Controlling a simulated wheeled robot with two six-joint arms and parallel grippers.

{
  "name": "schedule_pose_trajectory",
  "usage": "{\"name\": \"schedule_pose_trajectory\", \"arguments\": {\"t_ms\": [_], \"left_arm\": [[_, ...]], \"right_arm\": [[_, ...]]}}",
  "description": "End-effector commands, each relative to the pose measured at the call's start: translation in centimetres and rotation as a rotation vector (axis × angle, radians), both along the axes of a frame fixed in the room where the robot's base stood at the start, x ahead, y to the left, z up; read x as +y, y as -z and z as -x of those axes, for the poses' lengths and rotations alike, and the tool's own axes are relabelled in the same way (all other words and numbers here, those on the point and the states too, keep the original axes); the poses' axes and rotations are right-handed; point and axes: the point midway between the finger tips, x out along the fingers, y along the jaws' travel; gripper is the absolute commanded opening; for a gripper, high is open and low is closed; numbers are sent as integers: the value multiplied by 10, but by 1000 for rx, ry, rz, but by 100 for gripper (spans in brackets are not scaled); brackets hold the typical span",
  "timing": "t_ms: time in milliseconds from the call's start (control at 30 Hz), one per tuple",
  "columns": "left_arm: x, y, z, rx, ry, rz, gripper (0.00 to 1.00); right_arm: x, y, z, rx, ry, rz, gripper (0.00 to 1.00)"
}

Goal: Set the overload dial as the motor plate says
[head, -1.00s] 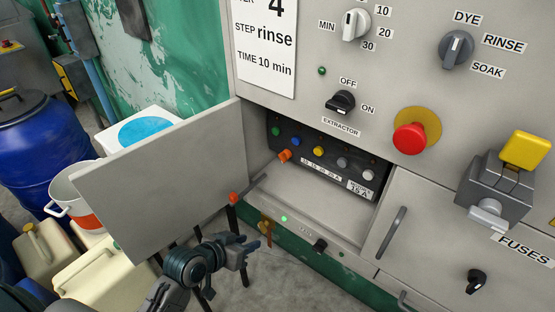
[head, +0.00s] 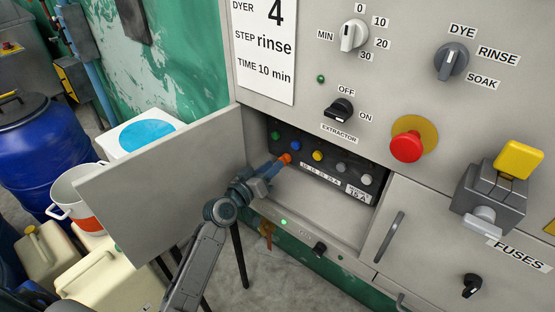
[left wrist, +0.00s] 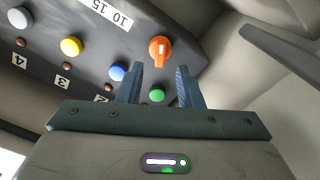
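The orange overload dial (head: 286,158) sits at the left of the dark panel (head: 331,176) in the open compartment. In the left wrist view the dial (left wrist: 160,50) is a round knob with a ridge and a pale mark. The scale label (head: 320,172) runs below it; "10 15" shows on it in the left wrist view (left wrist: 107,14). The motor plate (head: 358,194) at the panel's lower right looks like 15 A. My left gripper (head: 277,166) is in front of the dial. Its fingers (left wrist: 158,74) are open, with the dial just past and between their tips.
Green, blue, yellow and pale buttons line the panel, the blue (left wrist: 117,72) and green (left wrist: 157,95) close to my left fingers. The open door (head: 165,185) stands left of my arm. The red stop button (head: 407,146) and extractor switch (head: 339,110) are above.

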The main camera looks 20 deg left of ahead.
Motion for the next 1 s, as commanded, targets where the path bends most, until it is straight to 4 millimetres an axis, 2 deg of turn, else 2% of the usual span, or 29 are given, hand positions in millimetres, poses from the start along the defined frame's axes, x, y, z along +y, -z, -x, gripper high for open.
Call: {"name": "schedule_pose_trajectory", "arguments": {"t_ms": [100,200,567,733,1000], "left_arm": [[-6,-1,-17,1,0,3,33],[-10,-1,-26,0,0,1,33],[-11,0,-31,1,1,0,33],[-11,0,-31,1,1,0,4],[-11,1,-31,8,0,19,4]], "right_arm": [[-1,-4,3,5,-1,1,36],[-2,-5,4,5,0,2,36],[-1,-6,2,0,0,1,36],[2,-6,1,-1,1,-2,36],[5,-6,0,-2,1,-5,36]]}}
